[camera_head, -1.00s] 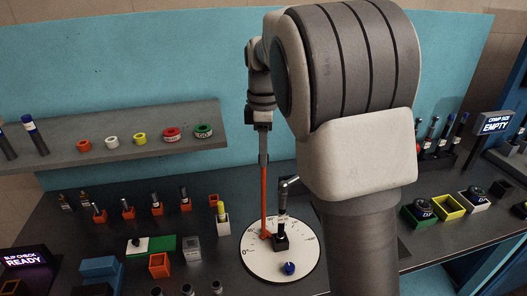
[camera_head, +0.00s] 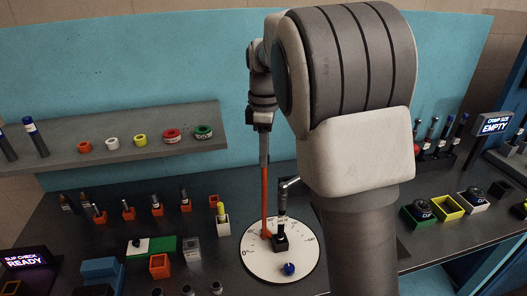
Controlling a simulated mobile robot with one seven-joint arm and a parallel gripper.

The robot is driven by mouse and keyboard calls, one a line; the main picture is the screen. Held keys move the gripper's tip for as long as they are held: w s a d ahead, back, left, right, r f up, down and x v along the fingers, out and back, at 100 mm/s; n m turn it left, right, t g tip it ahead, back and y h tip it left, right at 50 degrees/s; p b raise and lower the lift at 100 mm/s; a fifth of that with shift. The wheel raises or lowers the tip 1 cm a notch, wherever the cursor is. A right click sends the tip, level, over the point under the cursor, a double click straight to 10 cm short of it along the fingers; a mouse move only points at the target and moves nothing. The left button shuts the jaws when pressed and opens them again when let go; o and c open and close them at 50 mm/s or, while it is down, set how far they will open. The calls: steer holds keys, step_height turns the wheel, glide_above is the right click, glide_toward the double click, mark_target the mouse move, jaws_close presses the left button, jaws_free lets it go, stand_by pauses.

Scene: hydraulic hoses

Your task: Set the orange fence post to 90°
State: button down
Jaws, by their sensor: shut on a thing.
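The orange fence post (camera_head: 265,203) stands upright on the white round dial (camera_head: 262,262), left of the dial's middle. The dial has degree marks around its edge, with a 0 at the left. My gripper (camera_head: 263,157) points down from above and is shut on the top of the post. A black block with an upright dark hose piece and angled metal end (camera_head: 281,222) stands just right of the post's foot. A blue knob (camera_head: 289,268) sits on the front of the dial. The exact angle of the post on the scale is too small to read.
Small orange holders (camera_head: 128,213) with fittings stand left of the dial, with a white holder with a yellow-topped piece (camera_head: 222,215) close by. A shelf (camera_head: 60,150) bears colored rings. Green, yellow and white boxes (camera_head: 449,207) lie right. My arm hides the bench right of the dial.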

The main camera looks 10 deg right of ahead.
steer(key=shift+w+d+m+p, duration=0.35)
steer(key=shift+d+m+p, duration=0.2)
steer(key=shift+m, duration=0.7)
steer(key=shift+w+d+m+p, duration=0.3)
steer(key=shift+d+m+p, duration=0.25)
steer(key=shift+m, duration=0.7)
steer(key=c, duration=0.6)
jaws_free()
steer(key=shift+r, duration=0.1)
step_height(320, 180, up, 17)
steer(key=p, duration=0.1)
steer(key=shift+r, duration=0.15)
